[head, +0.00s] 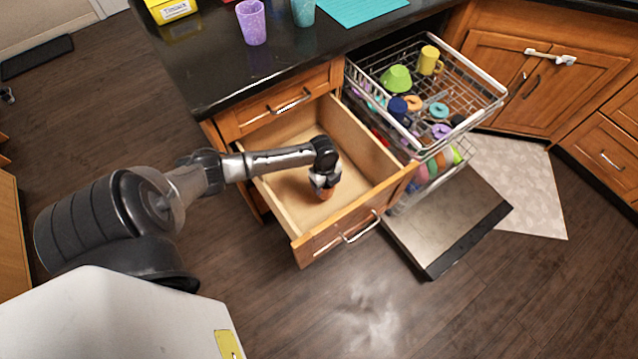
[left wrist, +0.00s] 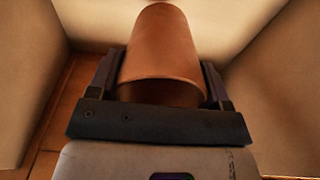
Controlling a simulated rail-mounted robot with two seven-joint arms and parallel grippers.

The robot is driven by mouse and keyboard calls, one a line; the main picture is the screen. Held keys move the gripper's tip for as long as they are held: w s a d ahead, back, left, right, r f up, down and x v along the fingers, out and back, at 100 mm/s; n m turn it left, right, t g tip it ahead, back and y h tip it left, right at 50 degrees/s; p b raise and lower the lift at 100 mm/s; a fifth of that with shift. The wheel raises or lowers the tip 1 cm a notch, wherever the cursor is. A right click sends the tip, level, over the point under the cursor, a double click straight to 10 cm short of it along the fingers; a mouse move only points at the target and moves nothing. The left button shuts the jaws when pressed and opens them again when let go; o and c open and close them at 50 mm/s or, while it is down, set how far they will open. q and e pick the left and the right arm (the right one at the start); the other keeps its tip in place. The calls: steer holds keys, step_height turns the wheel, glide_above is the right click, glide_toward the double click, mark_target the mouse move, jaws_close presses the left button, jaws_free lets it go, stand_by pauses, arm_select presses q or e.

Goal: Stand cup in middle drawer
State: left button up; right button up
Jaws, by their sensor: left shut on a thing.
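The cup is orange-brown; in the head view a small part of the cup (head: 325,193) shows below my left gripper (head: 323,184), inside the open middle drawer (head: 287,197). In the left wrist view the cup (left wrist: 160,50) fills the middle, between the two dark fingers of my left gripper (left wrist: 160,85), which is shut on it. The pale drawer walls (left wrist: 25,70) rise on both sides there. I cannot tell whether the cup touches the drawer floor. The drawer is otherwise empty where it shows. My right gripper is not in view.
An open dishwasher rack (head: 470,72) with several coloured dishes stands right of the drawer, its door (head: 450,225) lowered. On the dark counter (head: 200,70) are a purple cup (head: 251,22), a teal cup (head: 303,11) and a teal mat (head: 362,8). A closed drawer (head: 280,103) sits above.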

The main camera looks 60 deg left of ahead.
arm_select(q)
steer(key=shift+w+a+f+b, duration=0.1)
steer(key=shift+a+f+b, duration=0.65)
steer(key=shift+f, duration=0.4)
steer(key=shift+a+f+b, duration=0.5)
steer(key=shift+a+f, duration=0.3)
steer(key=shift+f, duration=0.3)
steer(key=shift+w+a+f+b, duration=0.1)
steer(key=shift+a+f+b, duration=0.65)
steer(key=shift+f, duration=0.4)
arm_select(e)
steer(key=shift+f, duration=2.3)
arm_select(q)
steer(key=shift+a+f, duration=0.1)
steer(key=shift+f, duration=0.05)
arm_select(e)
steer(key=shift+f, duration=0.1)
arm_select(q)
steer(key=o, duration=0.9)
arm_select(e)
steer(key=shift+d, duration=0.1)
